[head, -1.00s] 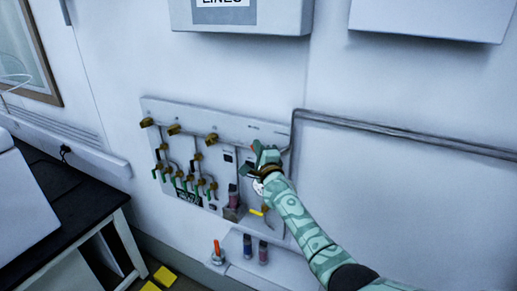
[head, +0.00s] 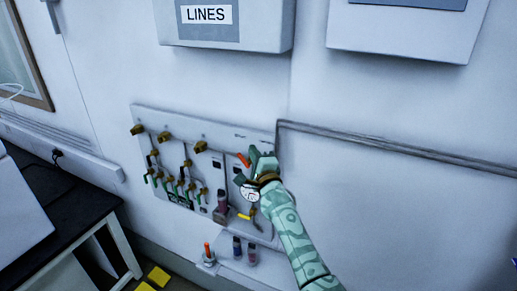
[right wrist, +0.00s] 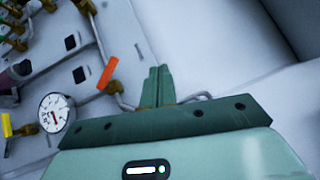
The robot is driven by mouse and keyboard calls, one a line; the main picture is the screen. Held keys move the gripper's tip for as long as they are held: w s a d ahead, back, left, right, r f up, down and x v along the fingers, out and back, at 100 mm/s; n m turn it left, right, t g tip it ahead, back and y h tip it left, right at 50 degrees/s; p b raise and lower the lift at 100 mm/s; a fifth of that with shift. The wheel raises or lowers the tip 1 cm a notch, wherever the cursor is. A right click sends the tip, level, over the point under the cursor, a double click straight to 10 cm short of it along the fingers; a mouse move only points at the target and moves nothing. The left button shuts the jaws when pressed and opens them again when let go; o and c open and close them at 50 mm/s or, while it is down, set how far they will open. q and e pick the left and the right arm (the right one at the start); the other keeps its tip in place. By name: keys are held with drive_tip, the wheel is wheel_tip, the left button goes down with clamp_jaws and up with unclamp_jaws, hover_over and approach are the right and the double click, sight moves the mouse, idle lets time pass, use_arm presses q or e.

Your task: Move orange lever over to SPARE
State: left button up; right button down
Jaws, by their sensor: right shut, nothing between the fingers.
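The orange lever (head: 243,160) is on the upper right part of the grey valve panel (head: 226,133), slanting down to the right. In the right wrist view the orange lever (right wrist: 107,73) lies left of my gripper's fingers, with a visible gap. My right gripper (head: 254,154) is at the panel's right side, just right of the lever. Its fingers (right wrist: 158,80) are shut together and empty in the right wrist view. The gripper and wrist hide part of the panel around the lever's mount. I cannot read any SPARE label. My left gripper is out of view.
A round gauge (right wrist: 55,112) and a yellow lever (right wrist: 6,125) are near the gripper. Several green-handled valves are on the panel's left. A pipe (head: 390,147) runs right along the wall. Small bottles (head: 251,254) stand on the ledge below. A LINES box (head: 274,25) hangs above.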

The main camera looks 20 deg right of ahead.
drive_tip(key=s, duration=0.1)
drive_tip(key=s+r, duration=0.2)
drive_tip(key=s, duration=0.1)
drive_tip(key=shift+a+p, duration=0.25)
drive_tip(key=shift+p, duration=0.15)
drive_tip(key=shift+s+d, duration=0.1)
drive_tip(key=shift+s, duration=0.05)
